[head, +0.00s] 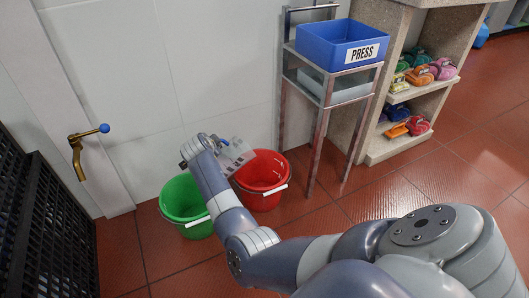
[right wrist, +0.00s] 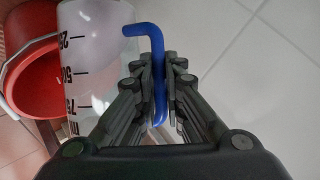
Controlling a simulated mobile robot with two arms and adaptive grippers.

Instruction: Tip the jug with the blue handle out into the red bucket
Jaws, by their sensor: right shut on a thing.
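My right gripper (head: 212,145) is shut on the blue handle (right wrist: 159,75) of the jug, with one finger on each side of it in the right wrist view. The jug (right wrist: 88,65) is pale and translucent with black measuring marks. In the head view the jug (head: 236,157) is held at the left rear rim of the red bucket (head: 262,190) and looks tilted. The arm hides part of it, and I cannot see whether anything is inside. The red bucket (right wrist: 32,85) also shows beside the jug in the right wrist view. My left gripper is not in view.
A green bucket (head: 183,210) stands left of the red one, below my arm. A metal stand (head: 322,120) with a blue PRESS tray (head: 325,55) is on the right. A tiled wall (head: 110,55) is close behind. Stone shelves (head: 400,150) hold colourful items.

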